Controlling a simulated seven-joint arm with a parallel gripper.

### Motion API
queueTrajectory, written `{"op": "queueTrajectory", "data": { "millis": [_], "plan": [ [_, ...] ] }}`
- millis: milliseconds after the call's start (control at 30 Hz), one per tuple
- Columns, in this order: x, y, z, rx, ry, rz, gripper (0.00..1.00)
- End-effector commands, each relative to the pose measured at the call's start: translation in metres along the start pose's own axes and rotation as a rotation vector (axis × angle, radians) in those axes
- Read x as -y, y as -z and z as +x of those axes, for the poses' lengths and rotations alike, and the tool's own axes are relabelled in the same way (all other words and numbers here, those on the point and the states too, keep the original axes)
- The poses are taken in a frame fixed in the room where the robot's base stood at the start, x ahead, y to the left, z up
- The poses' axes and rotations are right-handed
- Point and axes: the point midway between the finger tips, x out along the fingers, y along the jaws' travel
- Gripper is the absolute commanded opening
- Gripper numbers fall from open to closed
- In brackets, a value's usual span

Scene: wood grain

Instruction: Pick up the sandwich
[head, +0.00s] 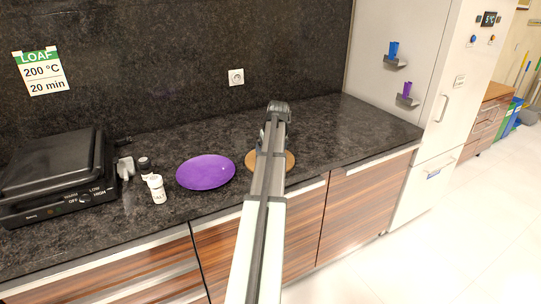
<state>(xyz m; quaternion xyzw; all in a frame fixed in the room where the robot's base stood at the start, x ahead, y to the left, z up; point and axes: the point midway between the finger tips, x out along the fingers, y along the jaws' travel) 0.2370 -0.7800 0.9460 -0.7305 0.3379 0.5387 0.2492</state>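I cannot make out a sandwich in the head view. A round brown board or disc (289,159) lies on the dark counter, and my arm covers its middle. Anything on that middle part is hidden. My arm reaches from the bottom of the picture over the counter, and its dark far end (278,109) is above and beyond the brown disc. My gripper's fingers cannot be made out behind the arm, so I cannot tell whether they are open or shut or hold anything.
A purple plate (206,172) lies left of the brown disc. A white bottle (157,189), a small dark jar (144,163) and a black grill (52,175) stand further left. The counter (345,135) is clear on the right, up to a tall white cabinet (405,45).

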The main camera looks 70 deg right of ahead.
Motion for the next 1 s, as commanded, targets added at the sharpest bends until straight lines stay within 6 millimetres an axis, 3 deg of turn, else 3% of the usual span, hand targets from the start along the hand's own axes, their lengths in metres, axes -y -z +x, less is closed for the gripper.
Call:
{"op": "queueTrajectory", "data": {
  "millis": [467, 1000],
  "plan": [
    [-0.0001, -0.0008, 0.0016, 0.000, 0.000, 0.000, 0.97],
    [-0.0001, -0.0008, 0.0015, 0.000, 0.000, 0.000, 0.45]
  ]
}}
